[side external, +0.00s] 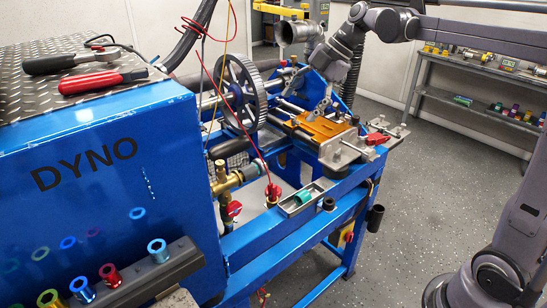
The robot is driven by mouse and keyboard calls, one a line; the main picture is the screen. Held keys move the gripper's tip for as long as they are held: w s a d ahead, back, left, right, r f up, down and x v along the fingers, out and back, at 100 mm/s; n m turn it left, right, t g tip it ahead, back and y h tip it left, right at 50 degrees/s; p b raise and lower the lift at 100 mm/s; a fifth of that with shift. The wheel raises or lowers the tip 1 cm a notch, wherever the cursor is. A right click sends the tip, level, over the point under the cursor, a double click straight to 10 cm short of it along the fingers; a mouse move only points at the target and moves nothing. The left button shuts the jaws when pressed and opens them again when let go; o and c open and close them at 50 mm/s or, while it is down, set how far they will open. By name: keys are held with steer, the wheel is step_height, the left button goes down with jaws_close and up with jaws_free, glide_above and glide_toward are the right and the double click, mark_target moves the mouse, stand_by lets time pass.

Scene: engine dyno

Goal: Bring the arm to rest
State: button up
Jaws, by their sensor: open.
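My gripper (322,108) is in the side external view, at the end of my arm, pointing down over the orange block (325,128) on the blue dyno frame. Its fingers are small in the picture, and nothing shows between them. The fingertips look close above the block or at its back edge; I cannot tell whether they touch it. My arm reaches in from the upper right.
A toothed wheel (241,95) and a grey pipe (297,32) stand left of my gripper. A small tray (301,199) holds a green cylinder (306,193).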

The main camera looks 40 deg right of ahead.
stand_by(0.3)
steer(key=s+a+f+m+t+h, duration=0.1)
steer(key=s+f+m+h, duration=0.1)
steer(key=s+f+m, duration=0.4)
steer(key=s+a+f+m+t+h, duration=0.1)
steer(key=s+f+m, duration=0.5)
steer(key=s+m, duration=0.7)
steer(key=shift+s+a+f+t+h, duration=0.25)
steer(key=shift+a+t+h, duration=0.25)
steer(key=shift+h, duration=0.3)
steer(key=shift+w, duration=0.1)
